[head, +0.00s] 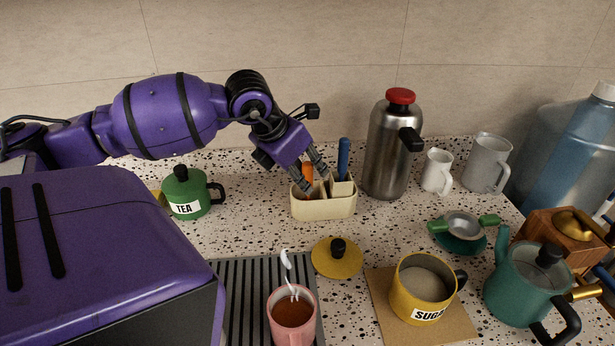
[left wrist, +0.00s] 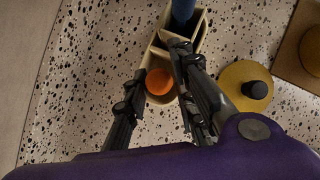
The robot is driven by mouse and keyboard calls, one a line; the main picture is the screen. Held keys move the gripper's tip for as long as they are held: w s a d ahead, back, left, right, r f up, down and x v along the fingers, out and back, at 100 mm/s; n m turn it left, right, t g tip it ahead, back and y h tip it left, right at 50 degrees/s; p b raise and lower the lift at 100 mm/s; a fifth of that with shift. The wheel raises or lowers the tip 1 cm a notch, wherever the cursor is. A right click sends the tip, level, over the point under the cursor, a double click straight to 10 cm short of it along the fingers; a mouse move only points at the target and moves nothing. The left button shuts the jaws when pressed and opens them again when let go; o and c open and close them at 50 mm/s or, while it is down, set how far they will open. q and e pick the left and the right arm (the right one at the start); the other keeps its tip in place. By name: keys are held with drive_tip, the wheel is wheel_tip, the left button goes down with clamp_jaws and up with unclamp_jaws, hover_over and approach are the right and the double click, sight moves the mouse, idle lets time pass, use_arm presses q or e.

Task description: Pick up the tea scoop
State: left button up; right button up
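An orange-handled utensil (head: 307,171) stands in a cream divided holder (head: 324,210); it may be the tea scoop, but its lower end is hidden. My left gripper (head: 313,184) points down over the holder. In the left wrist view its two fingers (left wrist: 160,65) are apart, with the round orange end (left wrist: 160,82) between them and a gap on the left side. The right finger reaches over the holder's dividers. A white spoon (head: 287,262) leans in a pink mug (head: 291,318). My right gripper is not in view.
A blue handle (head: 343,156) stands in the holder's other compartment, close to the right finger. A steel flask (head: 390,150) stands to the right, a green TEA pot (head: 186,195) to the left. A yellow lid (head: 325,262) lies in front.

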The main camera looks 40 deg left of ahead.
use_arm(q)
drive_tip(key=c, duration=0.4)
wheel_tip(320, 180, up, 10)
idle(0.4)
idle(0.3)
